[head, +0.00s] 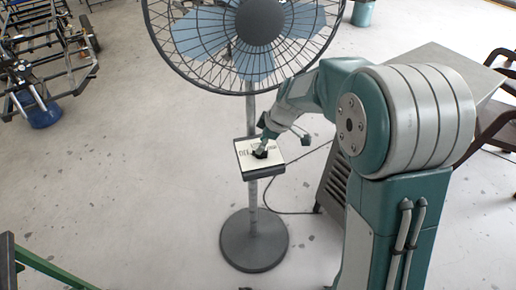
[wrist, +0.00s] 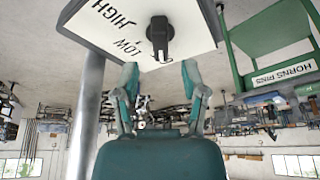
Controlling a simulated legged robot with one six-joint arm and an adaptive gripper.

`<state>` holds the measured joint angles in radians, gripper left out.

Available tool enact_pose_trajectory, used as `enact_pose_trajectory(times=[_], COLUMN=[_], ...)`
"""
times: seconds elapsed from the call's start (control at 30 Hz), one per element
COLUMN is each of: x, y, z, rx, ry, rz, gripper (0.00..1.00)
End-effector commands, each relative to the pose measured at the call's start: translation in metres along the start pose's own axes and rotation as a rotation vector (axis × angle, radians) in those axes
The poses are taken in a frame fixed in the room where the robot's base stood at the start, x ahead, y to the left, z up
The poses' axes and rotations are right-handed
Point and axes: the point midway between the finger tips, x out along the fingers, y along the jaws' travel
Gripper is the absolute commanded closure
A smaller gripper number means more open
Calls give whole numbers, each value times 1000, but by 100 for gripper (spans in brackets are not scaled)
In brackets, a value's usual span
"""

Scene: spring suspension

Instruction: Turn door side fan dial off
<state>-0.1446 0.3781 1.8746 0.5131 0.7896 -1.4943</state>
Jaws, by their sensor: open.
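The fan (head: 258,25) stands on a pole, with a control box (head: 246,165) partway up it. The box's white panel (wrist: 95,25) carries a black dial (wrist: 159,38) and the words HIGH and LOW. Another label beside the dial is partly hidden, and I cannot read it. The dial also shows as a dark spot in the head view (head: 261,154). My gripper (wrist: 160,72) is open, with its two fingertips apart on either side of the dial's lower end in the wrist view. I cannot tell whether they touch it. The wrist view looks upside down.
The fan's round base (head: 254,240) rests on the grey floor, with a cable running right. A grey cabinet (head: 335,185) and a chair (head: 495,120) stand at right. A metal frame with a blue bucket (head: 42,115) is at upper left. Floor left of the fan is clear.

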Motion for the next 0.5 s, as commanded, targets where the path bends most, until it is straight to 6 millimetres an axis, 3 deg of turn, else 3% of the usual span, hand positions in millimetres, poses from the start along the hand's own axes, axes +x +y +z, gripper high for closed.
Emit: enact_pose_trajectory(times=[0.23, 0.5], x=[-54, -81], y=[1, 1], z=[-1, 0], rx=[-1, 0], ry=[0, -2], rz=[3, 0], gripper=[44, 44])
